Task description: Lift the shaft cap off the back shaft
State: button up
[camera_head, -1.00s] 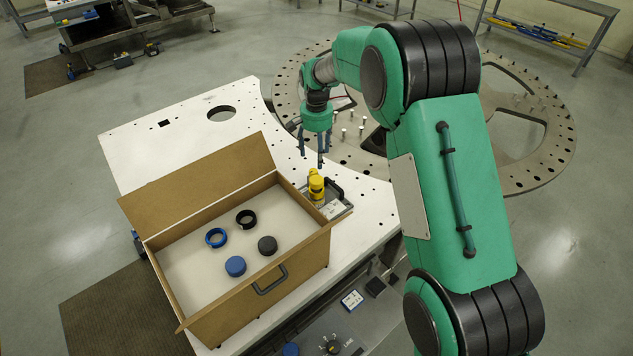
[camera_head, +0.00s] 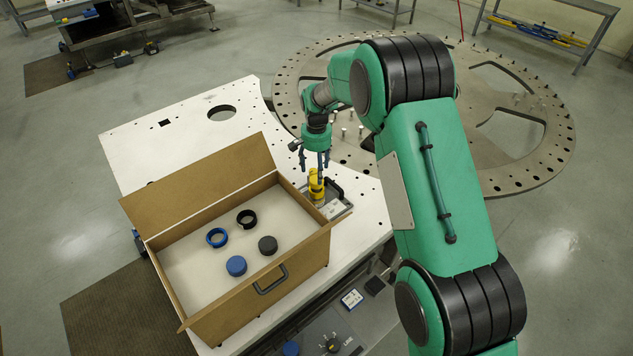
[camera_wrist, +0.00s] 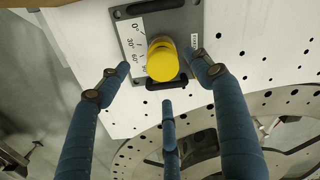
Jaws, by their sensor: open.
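A yellow cap (camera_head: 316,183) stands upright on a small grey fixture plate (camera_head: 337,208) on the white table, right of the wooden box. In the wrist view the yellow cap (camera_wrist: 162,64) is seen from above, with more yellow just behind its edge; I cannot tell whether that is a separate part. The fixture plate (camera_wrist: 129,38) carries a label with angle numbers. My gripper (camera_head: 322,163) is just behind and above the yellow cap. Its blue fingers (camera_wrist: 165,85) are spread and empty, with two flanking the cap and one below it in the wrist view.
The open wooden box (camera_head: 310,262) holds a blue ring (camera_head: 208,239), a black ring (camera_head: 245,225), a blue cap (camera_head: 236,266) and a dark cap (camera_head: 268,245). A large round plate with pegs (camera_head: 540,165) lies behind. The white table (camera_head: 150,135) is clear at back left.

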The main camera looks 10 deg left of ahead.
aim_at(316, 180)
jog(key=shift+f, duration=0.15)
jog(key=shift+f+p, duration=0.7)
jog(key=shift+f, duration=1.75)
jog(key=c, duration=1)
